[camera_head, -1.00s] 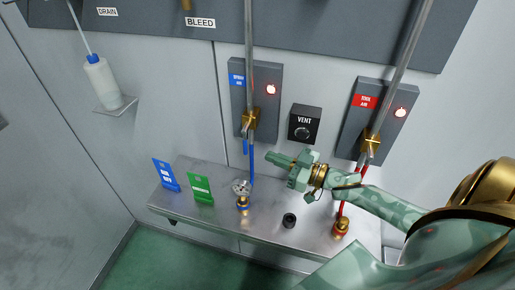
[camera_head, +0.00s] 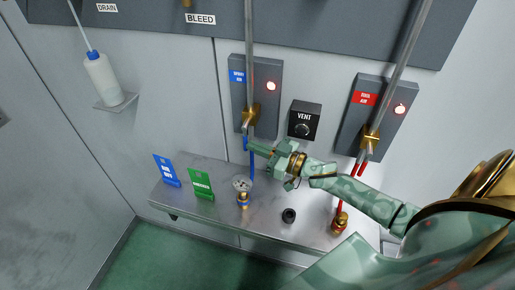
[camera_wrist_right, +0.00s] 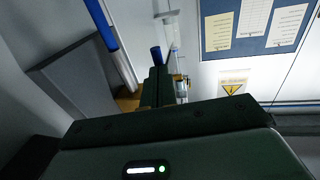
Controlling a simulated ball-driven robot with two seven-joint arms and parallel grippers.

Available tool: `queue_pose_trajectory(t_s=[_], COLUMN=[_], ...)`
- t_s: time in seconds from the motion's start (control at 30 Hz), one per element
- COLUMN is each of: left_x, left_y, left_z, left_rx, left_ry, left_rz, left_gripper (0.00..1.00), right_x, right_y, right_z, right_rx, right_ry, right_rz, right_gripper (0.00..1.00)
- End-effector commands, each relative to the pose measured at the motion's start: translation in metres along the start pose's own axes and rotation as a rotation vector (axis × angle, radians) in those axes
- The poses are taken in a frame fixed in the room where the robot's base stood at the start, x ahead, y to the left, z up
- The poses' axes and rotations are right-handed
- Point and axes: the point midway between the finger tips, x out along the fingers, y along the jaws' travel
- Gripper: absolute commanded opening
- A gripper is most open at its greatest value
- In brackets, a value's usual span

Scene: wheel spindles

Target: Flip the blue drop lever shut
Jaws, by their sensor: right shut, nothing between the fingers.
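The blue drop lever (camera_head: 245,143) hangs below the brass valve (camera_head: 251,114) on the blue-labelled wall panel (camera_head: 238,98). My right gripper (camera_head: 255,147) is shut and empty. Its fingertips are at the lever, just right of its lower part; whether they touch I cannot tell. In the right wrist view, the closed fingers (camera_wrist_right: 158,82) point at a short blue piece (camera_wrist_right: 157,55) just beyond their tips, which looks like the lever. My left gripper is not in view.
A blue hose (camera_head: 252,168) runs down beside the lever to a fitting on the metal shelf (camera_head: 265,220). A VENT box (camera_head: 304,120) and a red-labelled panel (camera_head: 360,115) with a brass valve are to the right. Blue and green cards (camera_head: 201,184) stand at left.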

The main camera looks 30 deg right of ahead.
Motion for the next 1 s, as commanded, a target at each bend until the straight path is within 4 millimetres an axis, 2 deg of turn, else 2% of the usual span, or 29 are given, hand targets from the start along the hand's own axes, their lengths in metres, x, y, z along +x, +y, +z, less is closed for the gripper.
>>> queue_pose_trajectory(t_s=[0.27,0.6,0.73,1.0], left_x=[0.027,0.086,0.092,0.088], left_y=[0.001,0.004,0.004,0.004], left_z=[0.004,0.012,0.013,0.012], left_rx=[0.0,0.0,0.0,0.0], left_ry=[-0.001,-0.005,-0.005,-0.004], left_rz=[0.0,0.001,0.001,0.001], left_gripper=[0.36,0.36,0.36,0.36], right_x=[0.005,0.022,0.029,0.042], right_y=[-0.001,-0.004,-0.005,-0.008], right_z=[0.009,0.018,0.014,0.01], right_rx=[0.018,0.069,0.074,0.075], right_ry=[0.082,0.337,0.376,0.374], right_rz=[0.001,0.002,0.0,0.0], right_gripper=[0.0,0.0,0.0,0.0])
